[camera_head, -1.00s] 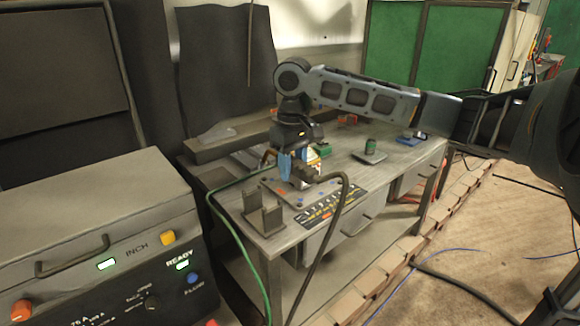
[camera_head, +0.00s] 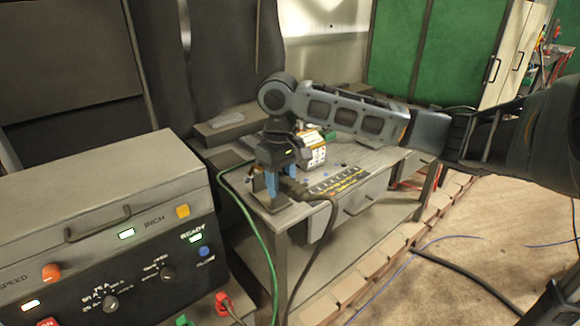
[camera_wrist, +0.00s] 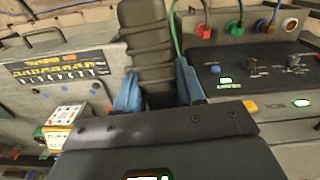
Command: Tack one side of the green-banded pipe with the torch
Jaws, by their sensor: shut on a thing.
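My gripper (camera_head: 271,187) has blue fingers and is at the near left end of the workbench, over the spot of the two-pronged rest. It is shut on the dark torch (camera_head: 294,188), whose cable hangs down over the bench front. In the wrist view the torch's ribbed dark body (camera_wrist: 152,50) lies between the two blue fingers (camera_wrist: 158,90). The torch tip is hidden in both views. The rest is mostly hidden behind the gripper. I cannot make out the green-banded pipe now; my arm covers that part of the bench.
A white and yellow box (camera_head: 313,155) stands on the bench behind the gripper. A dark printed strip (camera_head: 340,184) lies along the front edge. The welding machine (camera_head: 100,220), with knobs and lit READY lamp, stands at left. A green cable (camera_head: 238,205) hangs between machine and bench.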

